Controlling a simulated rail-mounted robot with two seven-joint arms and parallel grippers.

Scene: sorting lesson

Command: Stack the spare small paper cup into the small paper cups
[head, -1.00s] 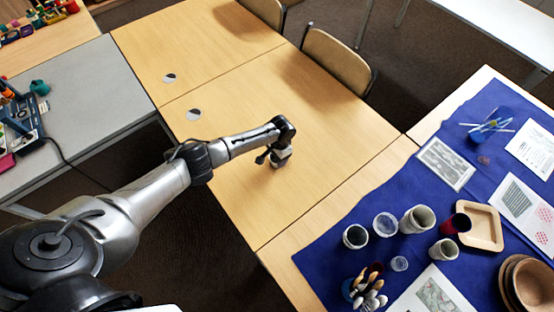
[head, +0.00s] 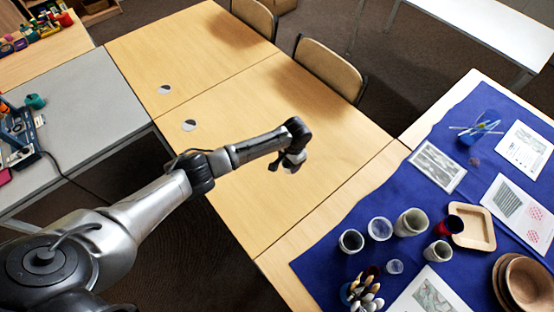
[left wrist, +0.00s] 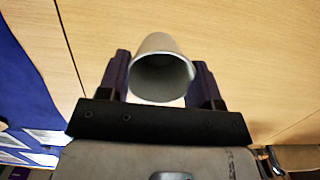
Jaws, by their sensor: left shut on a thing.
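My left gripper (head: 293,164) is over the light wooden table, left of the blue cloth. In the left wrist view, its two dark fingers are shut on a pale grey small paper cup (left wrist: 163,70), whose open mouth faces the camera. In the head view the held cup is mostly hidden by the gripper. On the blue cloth stand a tall grey cup (head: 411,223) and a shorter grey cup (head: 437,252). I cannot tell which of these are the other small paper cups. My right gripper is not in view.
The blue cloth (head: 330,262) also holds a dark-mouthed cup (head: 351,241), clear cups (head: 380,229), a dark red cup (head: 449,224), a wooden tray (head: 487,244), brushes (head: 366,290), bowls (head: 525,285) and printed sheets. The wooden table (head: 240,185) is bare. Chairs (head: 330,68) stand behind.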

